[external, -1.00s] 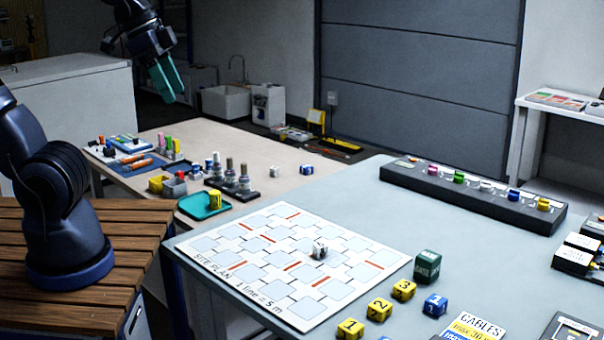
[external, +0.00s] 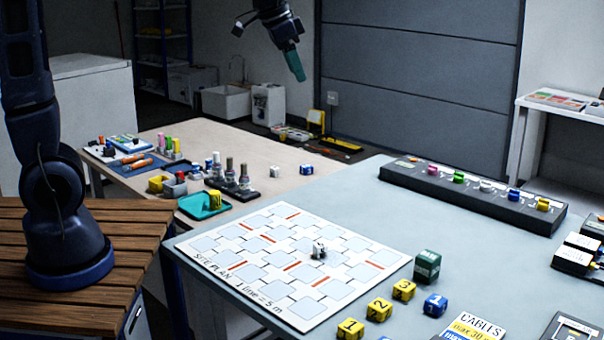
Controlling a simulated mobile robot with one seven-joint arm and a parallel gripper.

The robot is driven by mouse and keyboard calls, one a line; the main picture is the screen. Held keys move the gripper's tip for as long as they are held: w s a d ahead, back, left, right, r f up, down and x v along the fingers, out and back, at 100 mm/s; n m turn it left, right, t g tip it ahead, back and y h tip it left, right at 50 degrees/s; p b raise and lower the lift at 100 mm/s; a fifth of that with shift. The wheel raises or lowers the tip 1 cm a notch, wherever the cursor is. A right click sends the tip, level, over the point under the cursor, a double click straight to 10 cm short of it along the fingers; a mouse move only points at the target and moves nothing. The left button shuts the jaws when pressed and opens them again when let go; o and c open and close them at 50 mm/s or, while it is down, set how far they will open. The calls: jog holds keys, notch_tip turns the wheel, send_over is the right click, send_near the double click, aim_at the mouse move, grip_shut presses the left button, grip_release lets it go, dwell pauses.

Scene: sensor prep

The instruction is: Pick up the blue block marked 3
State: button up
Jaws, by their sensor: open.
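A blue block (external: 435,305) with a pale mark sits on the grey table at the front right; its mark is too small to read surely. It stands right of the yellow block marked 3 (external: 404,290). My gripper (external: 297,75) has teal fingers and hangs in the air at the top middle, above and beyond the tables, far from the blue block. It is open and holds nothing that I can see.
Yellow blocks marked 2 (external: 379,309) and 1 (external: 350,329) and a dark green block (external: 427,266) stand near the blue block. The site plan board (external: 230,288) with a small black-and-white block (external: 318,250) lies left.

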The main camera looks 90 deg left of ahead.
jog(key=w+a+f+n, duration=0.1)
jog(key=w+a+f, duration=0.25)
jog(key=a, duration=0.45)
jog(key=w+a+f, duration=0.3)
jog(key=w+a, duration=0.1)
jog(key=a, duration=0.4)
jog(key=n, duration=0.3)
send_near(306, 166)
jog(key=f, duration=0.2)
jog(key=w+f, duration=0.1)
jog(key=shift+d+n+y, duration=0.3)
jog(key=shift+d+y, duration=0.05)
jog(key=shift+y, duration=0.05)
jog(key=shift+a+x, duration=0.2)
jog(key=shift+x, duration=1.25)
jog(key=shift+a+x, duration=0.2)
jog(key=shift+x, duration=1.3)
jog(key=shift+r, duration=0.1)
jog(key=c, duration=1.1)
